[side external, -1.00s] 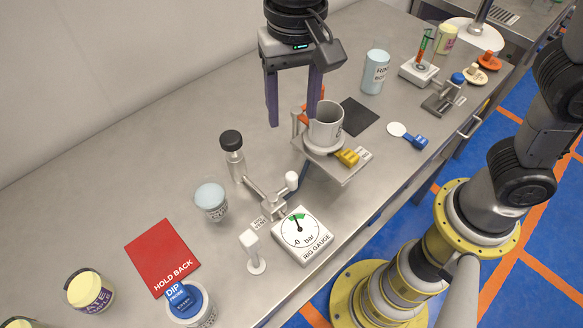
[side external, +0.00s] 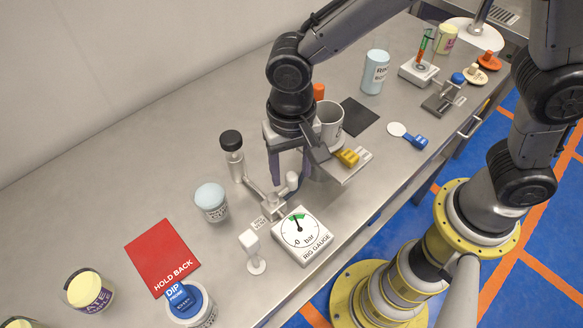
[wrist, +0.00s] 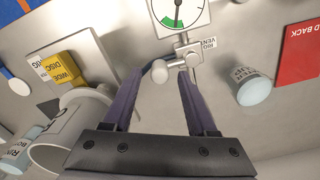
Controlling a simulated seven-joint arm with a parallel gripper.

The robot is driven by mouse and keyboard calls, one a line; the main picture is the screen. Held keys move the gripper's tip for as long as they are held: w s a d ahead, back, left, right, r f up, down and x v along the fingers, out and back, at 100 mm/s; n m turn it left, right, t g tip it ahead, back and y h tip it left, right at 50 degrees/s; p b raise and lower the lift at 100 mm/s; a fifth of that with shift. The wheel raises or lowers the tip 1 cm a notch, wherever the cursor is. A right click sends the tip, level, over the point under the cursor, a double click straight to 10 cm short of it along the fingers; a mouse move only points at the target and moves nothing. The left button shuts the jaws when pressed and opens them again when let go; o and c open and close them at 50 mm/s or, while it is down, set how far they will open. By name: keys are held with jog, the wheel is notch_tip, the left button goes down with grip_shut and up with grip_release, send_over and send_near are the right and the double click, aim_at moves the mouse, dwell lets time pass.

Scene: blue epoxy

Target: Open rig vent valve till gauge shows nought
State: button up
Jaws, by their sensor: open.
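The white square rig gauge (side external: 302,236) lies face up near the bench's front edge. Its thin needle points up toward the green patch at the dial's top; the exact reading is too small to tell. The metal vent valve (side external: 273,204) sits beside the gauge with a white-knobbed handle (side external: 292,179). My gripper (side external: 289,184) is open just above the valve, fingers pointing down around the handle area. In the wrist view the white knob (wrist: 160,71) shows between the fingertips, with the valve body (wrist: 187,48) beyond. Contact cannot be told.
A black-capped metal cylinder (side external: 232,148) joins the valve's pipe. A blue-topped beaker (side external: 211,201) stands left, a white post (side external: 252,250) in front. A red HOLD BACK card (side external: 162,257) lies left.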

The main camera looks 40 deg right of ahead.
jog(key=shift+f, duration=0.3)
grip_shut()
jog(key=shift+w+n, duration=0.1)
jog(key=shift+n, duration=0.2)
jog(key=n, duration=0.1)
jog(key=w+n, duration=0.1)
jog(key=n, duration=0.1)
jog(key=w+n, duration=0.1)
jog(key=n, duration=0.1)
jog(key=shift+a, duration=0.3)
jog(key=shift+w+a+r+n, duration=0.1)
jog(key=shift+w+a+n, duration=0.15)
jog(key=shift+n, duration=0.65)
jog(key=shift+w+a+f+n, duration=0.1)
jog(key=shift+w+a+n, duration=0.15)
jog(key=shift+n, duration=0.65)
jog(key=shift+w+a+r+n, duration=0.1)
jog(key=shift+w+a+n, duration=0.15)
jog(key=shift+n, duration=0.65)
jog(key=shift+w, duration=0.1)
